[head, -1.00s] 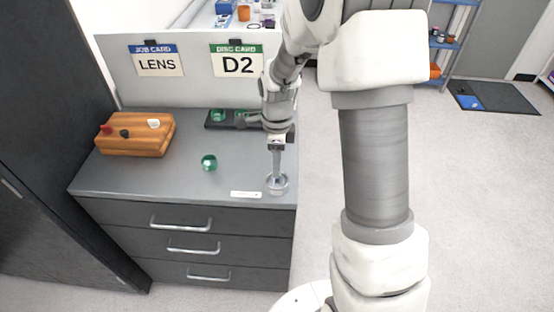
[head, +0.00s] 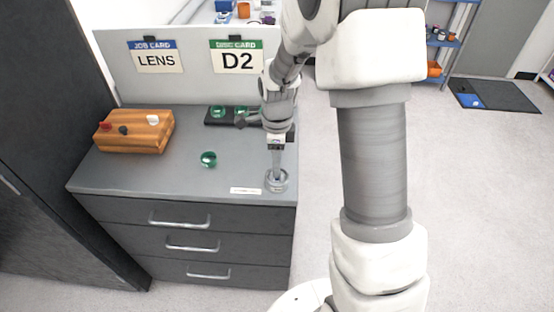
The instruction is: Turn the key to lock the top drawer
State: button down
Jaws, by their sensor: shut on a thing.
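The top drawer (head: 125,212) is flush in the dark grey cabinet and has a silver bar handle (head: 180,221). My gripper (head: 277,172) points down at the right front corner of the cabinet top. It is shut on the key, whose shape is mostly hidden by the fingers. A round silver lock piece (head: 277,184) sits on the top right under the fingertips. A small white label strip (head: 246,190) lies just left of it. Which way the key is turned is too small to tell.
A wooden block with knobs (head: 135,138) stands at the left of the cabinet top. A green disc (head: 208,159) lies mid-top; a dark tray with green discs (head: 213,123) is behind. An upright panel with LENS and D2 cards (head: 197,87) closes the back.

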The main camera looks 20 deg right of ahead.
jog(key=shift+f+b, duration=0.65)
jog(key=shift+f, duration=0.2)
dwell(0.3)
jog(key=shift+n, duration=3.4)
